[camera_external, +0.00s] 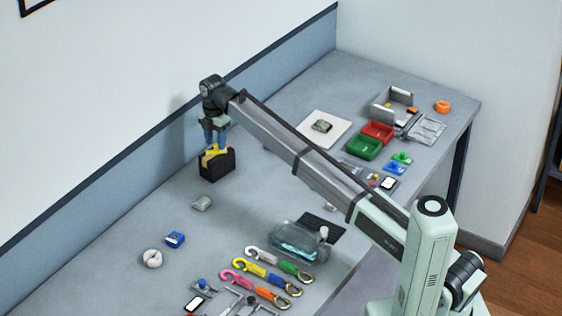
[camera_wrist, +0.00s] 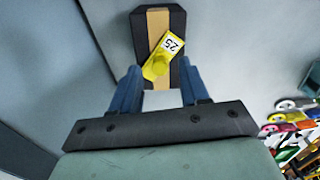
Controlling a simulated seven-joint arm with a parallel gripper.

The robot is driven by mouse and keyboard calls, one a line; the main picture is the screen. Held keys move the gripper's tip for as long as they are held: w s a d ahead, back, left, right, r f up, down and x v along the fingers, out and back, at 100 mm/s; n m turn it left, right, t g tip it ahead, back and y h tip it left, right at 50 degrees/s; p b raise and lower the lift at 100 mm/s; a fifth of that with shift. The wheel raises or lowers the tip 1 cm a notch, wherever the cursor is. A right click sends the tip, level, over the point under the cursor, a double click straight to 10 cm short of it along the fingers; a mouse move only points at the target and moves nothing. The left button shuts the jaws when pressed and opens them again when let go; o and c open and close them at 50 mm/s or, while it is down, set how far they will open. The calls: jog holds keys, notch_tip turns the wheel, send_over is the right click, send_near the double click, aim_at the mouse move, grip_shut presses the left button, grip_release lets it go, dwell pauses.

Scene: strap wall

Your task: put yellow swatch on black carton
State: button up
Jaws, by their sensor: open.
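The black carton (camera_external: 217,168) stands on the table near the wall, below my gripper (camera_external: 215,146). In the wrist view the black carton (camera_wrist: 143,33) has a tan strip along its top. The yellow swatch (camera_wrist: 168,45), marked 25 and with a round yellow knob, lies slantwise across the carton's top. In the external view the swatch is small and partly hidden at my fingertips. My gripper (camera_wrist: 159,70) is open, its blue fingers apart on either side of the swatch's knob end. I cannot tell whether a finger touches it.
A small grey object (camera_external: 201,203) lies in front of the carton. Several coloured straps with hooks (camera_external: 262,272) and a clear container (camera_external: 300,240) lie nearer the front. Green (camera_external: 365,146) and red (camera_external: 378,132) trays stand to the right. The table around the carton is mostly clear.

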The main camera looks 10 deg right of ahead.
aim_at(216, 145)
notch_tip(216, 145, up, 11)
jog(key=shift+f, duration=0.15)
